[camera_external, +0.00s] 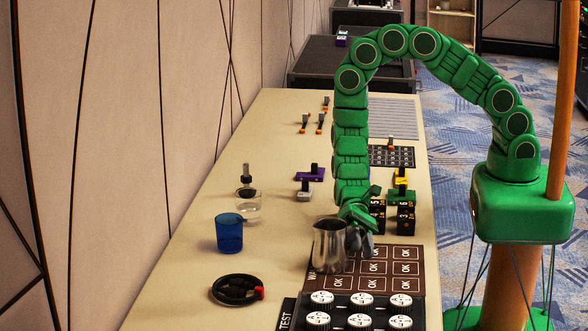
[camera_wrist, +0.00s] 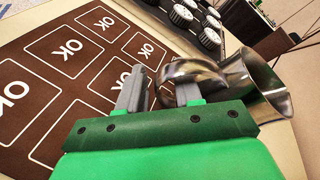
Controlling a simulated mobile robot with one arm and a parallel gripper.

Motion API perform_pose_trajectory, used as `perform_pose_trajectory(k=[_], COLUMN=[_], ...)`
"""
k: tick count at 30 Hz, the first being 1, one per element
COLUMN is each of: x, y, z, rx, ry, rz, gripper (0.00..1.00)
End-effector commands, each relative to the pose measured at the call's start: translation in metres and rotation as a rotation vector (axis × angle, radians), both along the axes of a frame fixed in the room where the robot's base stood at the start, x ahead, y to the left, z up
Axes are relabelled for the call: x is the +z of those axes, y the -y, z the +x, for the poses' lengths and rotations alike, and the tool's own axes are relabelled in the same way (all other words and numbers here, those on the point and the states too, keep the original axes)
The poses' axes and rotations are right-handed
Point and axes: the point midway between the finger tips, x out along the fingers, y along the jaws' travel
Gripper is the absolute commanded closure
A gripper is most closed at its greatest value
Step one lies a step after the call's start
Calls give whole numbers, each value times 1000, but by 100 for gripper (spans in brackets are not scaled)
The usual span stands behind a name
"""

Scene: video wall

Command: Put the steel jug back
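The steel jug (camera_external: 329,247) stands upright at the left edge of the brown mat with OK squares (camera_external: 405,282). My gripper (camera_external: 360,228) is low, at the jug's right side. In the wrist view the jug (camera_wrist: 250,85) lies to the right, with its curved handle close to the fingers. My gripper's two grey fingers (camera_wrist: 160,92) are apart, and part of the handle shows between and behind them. I cannot see firm contact on both sides of it. The jug's far side and base are partly hidden.
A tray of white round pieces (camera_external: 361,321) is in front. Black number blocks (camera_external: 406,220) stand behind the mat.

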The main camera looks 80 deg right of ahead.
Motion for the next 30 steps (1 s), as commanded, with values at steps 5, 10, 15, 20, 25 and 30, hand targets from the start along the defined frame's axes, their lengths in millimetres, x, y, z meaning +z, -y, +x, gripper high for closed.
perform_pose_trajectory(k=[5,10,15,20,25,30], x=[5,11,18,25,32,35], y=[11,33,56,77,97,109], z=[3,8,12,16,19,21], rx=[-2,-4,-4,-3,-3,-1], ry=[3,2,1,0,-1,0], rz=[0,0,0,1,3,1], gripper=[66,66,66,66,66,66])
